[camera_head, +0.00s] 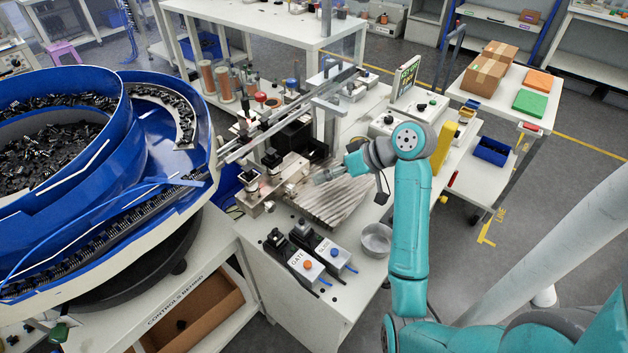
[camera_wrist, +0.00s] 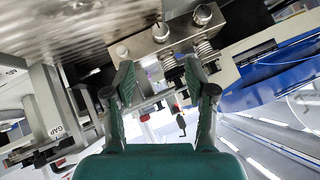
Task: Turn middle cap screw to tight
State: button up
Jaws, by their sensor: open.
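A metal block (camera_wrist: 180,42) in the wrist view carries a row of round silver cap screws. The middle cap screw (camera_wrist: 160,32) lies between a larger-looking one (camera_wrist: 203,14) on the right and a paler, flatter one (camera_wrist: 122,50) on the left. My gripper (camera_wrist: 160,78) is open and empty, its fingertips just below the block in the picture, apart from the middle screw. In the head view, my gripper (camera_head: 322,177) is right of the metal block (camera_head: 270,186); the screws are too small there to tell how tight they are.
A ridged metal plate (camera_head: 335,200) lies under and beside my gripper. The GATE and SLIDE switch boxes (camera_head: 308,266) stand in front, with a metal bowl (camera_head: 376,240) to their right. The blue bowl feeder (camera_head: 190,150) fills the left. Rails (camera_head: 290,112) run behind.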

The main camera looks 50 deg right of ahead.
aim_at(293, 189)
jog(key=x, duration=1.2)
jog(key=shift+a, duration=0.15)
jog(key=n+h, duration=0.2)
jog(key=h, duration=0.1)
jog(key=shift+s+a+r, duration=0.15)
jog(key=shift+a, duration=0.1)
jog(key=s+d+r+m+y, duration=0.1)
jog(key=s+d+r+y, duration=0.1)
jog(key=s+r, duration=0.6)
jog(key=shift+d+m, duration=0.3)
jog(key=shift+d, duration=0.5)
jog(key=shift+s, duration=0.15)
